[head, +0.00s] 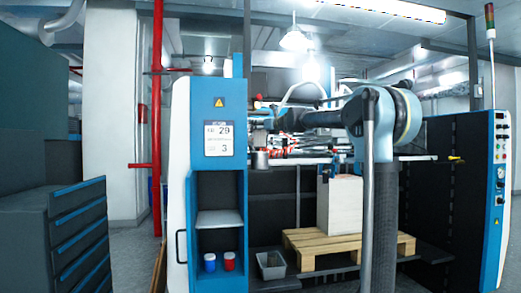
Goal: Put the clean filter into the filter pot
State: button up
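My arm reaches left across the middle of the head view, in front of the blue and white machine. My gripper (268,117) seems to be at the arm's left end; it is small and dark against the machine, and its fingers cannot be made out. A small grey metal pot (260,160) shows just below that end, at the machine's edge; it may be the filter pot, and its inside is not visible. I cannot make out the clean filter.
A blue and white cabinet (220,170) holds a blue cup (210,262) and a red cup (229,261). A grey bin (271,264) sits beside a wooden pallet (345,247) bearing a pale block (340,205). Dark drawers (55,235) stand left; a red pipe (157,120) rises behind.

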aim_at(263, 145)
notch_tip(263, 145, down, 9)
jog(key=shift+d+f, duration=0.1)
jog(key=shift+a+f, duration=0.2)
jog(key=shift+f, duration=0.05)
dwell(0.3)
jog(key=o, duration=1.3)
jog(key=shift+o, duration=0.2)
